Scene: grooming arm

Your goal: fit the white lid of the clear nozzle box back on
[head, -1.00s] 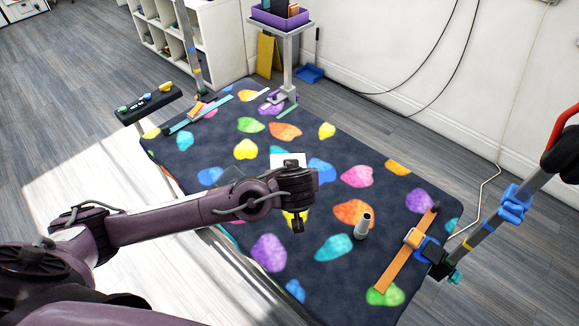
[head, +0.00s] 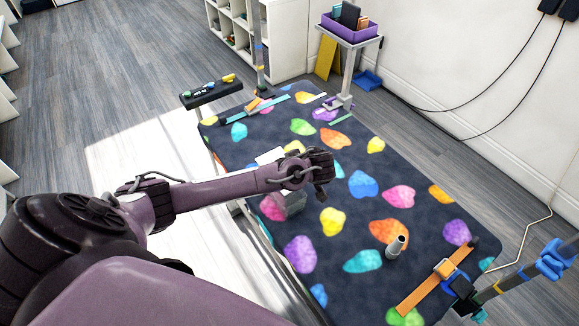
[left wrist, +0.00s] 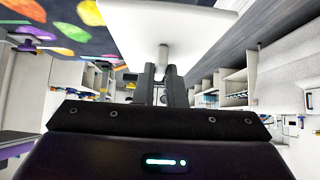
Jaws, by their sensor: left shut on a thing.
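The white lid (left wrist: 165,25) is in my left gripper (left wrist: 161,80), whose fingers are shut on the short stem of its handle in the left wrist view. In the head view a white part of the lid (head: 268,157) shows just beyond my left forearm; the fingers there are mostly hidden by the arm. The clear nozzle box (head: 290,204) stands on the patterned table at its near-left side, partly covered by my arm. The lid is apart from the box. What is inside the box I cannot make out. My right gripper is not in view.
A grey nozzle (head: 396,246) stands on the colourful table mat (head: 345,285). An orange strap (head: 436,283) lies near the right edge by a pole with blue clamps (head: 550,262). A purple bin (head: 350,28) stands beyond the table. The mat's middle is mostly clear.

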